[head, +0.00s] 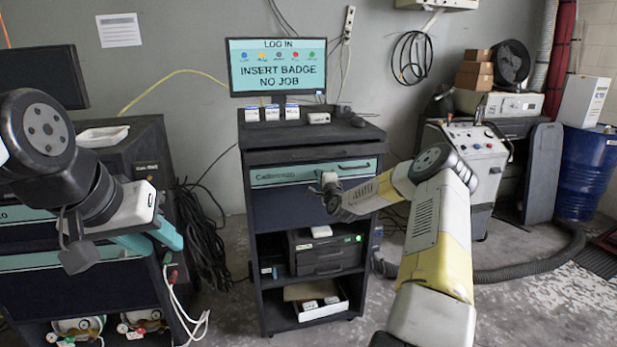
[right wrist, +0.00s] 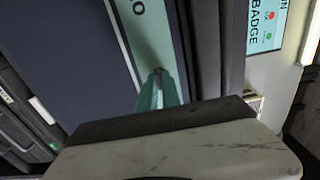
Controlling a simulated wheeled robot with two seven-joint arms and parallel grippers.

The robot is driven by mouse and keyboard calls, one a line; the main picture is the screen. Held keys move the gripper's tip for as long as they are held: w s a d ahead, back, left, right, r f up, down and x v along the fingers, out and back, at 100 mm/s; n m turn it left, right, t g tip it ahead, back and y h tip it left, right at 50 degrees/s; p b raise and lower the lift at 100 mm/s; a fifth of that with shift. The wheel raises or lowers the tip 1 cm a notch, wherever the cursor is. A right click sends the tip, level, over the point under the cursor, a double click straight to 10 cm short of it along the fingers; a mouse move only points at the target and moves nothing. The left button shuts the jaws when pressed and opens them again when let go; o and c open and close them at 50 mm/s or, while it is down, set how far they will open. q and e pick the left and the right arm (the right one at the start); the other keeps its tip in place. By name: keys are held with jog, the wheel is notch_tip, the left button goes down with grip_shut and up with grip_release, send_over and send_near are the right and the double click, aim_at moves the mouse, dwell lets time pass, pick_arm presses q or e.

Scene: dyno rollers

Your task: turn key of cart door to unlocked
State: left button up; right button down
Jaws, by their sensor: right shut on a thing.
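The cart (head: 262,213) stands in the middle of the head view, with a dark door below a teal drawer strip marked with lettering. The door (right wrist: 85,60) also fills much of the right wrist view. My right gripper (right wrist: 160,88) has its teal fingers closed together at the teal strip along the door's edge. The key is hidden between or behind the fingers, so its angle cannot be told. In the head view my right wrist hides the fingertips at the cart's front. My left gripper (head: 164,243) is at the left, away from the cart, with teal fingers apart and empty.
A monitor (head: 278,67) reading "INSERT BADGE NO JOB" stands on the cart. Open shelves below hold a printer (head: 325,255) and a white box (head: 322,303). Dark cables (head: 200,235) hang left of the cart. A grey machine (head: 480,155) and blue barrel (head: 585,170) stand right.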

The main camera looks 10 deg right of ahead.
dwell(0.3)
jog(key=c, duration=1.5)
grip_release()
jog(key=shift+c, duration=0.2)
jog(key=s, duration=0.7)
jog(key=shift+s, duration=0.4)
jog(key=shift+d, duration=0.1)
